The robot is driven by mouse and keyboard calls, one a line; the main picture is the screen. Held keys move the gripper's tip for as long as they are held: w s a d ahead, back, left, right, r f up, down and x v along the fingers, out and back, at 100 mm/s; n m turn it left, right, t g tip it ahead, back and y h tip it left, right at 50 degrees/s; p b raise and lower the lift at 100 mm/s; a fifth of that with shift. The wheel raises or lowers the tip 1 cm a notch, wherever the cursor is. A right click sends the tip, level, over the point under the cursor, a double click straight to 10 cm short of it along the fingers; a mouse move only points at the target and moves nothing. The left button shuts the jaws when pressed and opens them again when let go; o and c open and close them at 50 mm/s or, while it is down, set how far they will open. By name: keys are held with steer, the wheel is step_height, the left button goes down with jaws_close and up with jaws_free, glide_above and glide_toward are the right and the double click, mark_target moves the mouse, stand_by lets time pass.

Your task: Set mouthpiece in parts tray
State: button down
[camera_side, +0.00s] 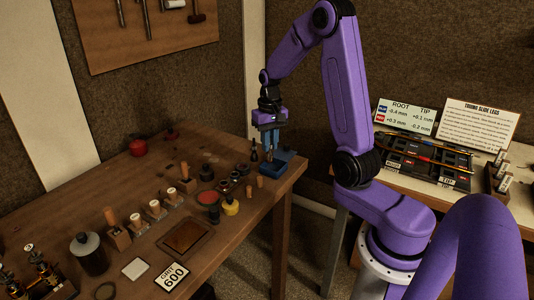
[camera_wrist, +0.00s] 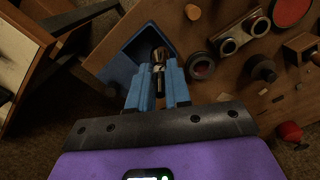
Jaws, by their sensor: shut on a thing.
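My gripper (camera_side: 269,143) is over the right end of the wooden bench, fingers pointing down. In the wrist view its blue fingers (camera_wrist: 158,82) are shut on the mouthpiece (camera_wrist: 160,60), a small shiny metal piece. The blue parts tray (camera_side: 272,168) sits near the bench's right corner, just below the fingers. In the wrist view the tray (camera_wrist: 122,62) lies behind and to the left of the fingers, and the mouthpiece overlaps its right part. I cannot tell whether the mouthpiece touches the tray floor.
Small dark parts and wooden pegs stand left of the tray, with a yellow-based jar (camera_side: 231,207) nearby. A red pot (camera_side: 138,147) is at the back left. The bench's right edge is close to the tray. A second table (camera_side: 420,185) with slide legs stands at the right.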

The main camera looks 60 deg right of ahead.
steer(key=shift+w+d+f, duration=0.2)
steer(key=shift+w+f, duration=0.35)
steer(key=shift+f, duration=0.15)
steer(key=shift+w+f, duration=0.1)
steer(key=shift+f, duration=1.5)
steer(key=shift+f, duration=0.1)
steer(key=c, duration=1.1)
jaws_free()
steer(key=shift+o, duration=0.2)
